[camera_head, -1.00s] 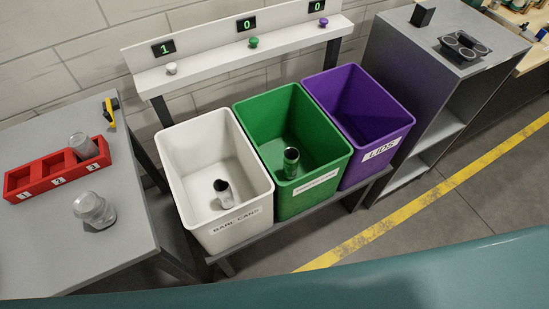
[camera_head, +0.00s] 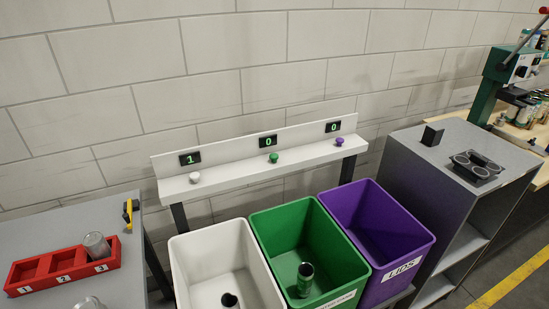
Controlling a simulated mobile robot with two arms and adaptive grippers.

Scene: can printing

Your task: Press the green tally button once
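The green tally button (camera_head: 273,157) sits on a white shelf (camera_head: 225,178) against the wall, in the middle of three buttons. The counter display (camera_head: 268,142) behind it reads 0. A white button (camera_head: 195,177) is to its left, with a display (camera_head: 190,159) reading 1. A purple button (camera_head: 339,141) is to its right, with a display (camera_head: 333,127) reading 0. Neither of my grippers is in view.
White, green (camera_head: 268,226) and purple (camera_head: 422,229) bins stand below the shelf. A can (camera_head: 305,281) is in the green bin. A red rack (camera_head: 60,270) is on the grey table at left. A grey cabinet (camera_head: 415,165) stands at right.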

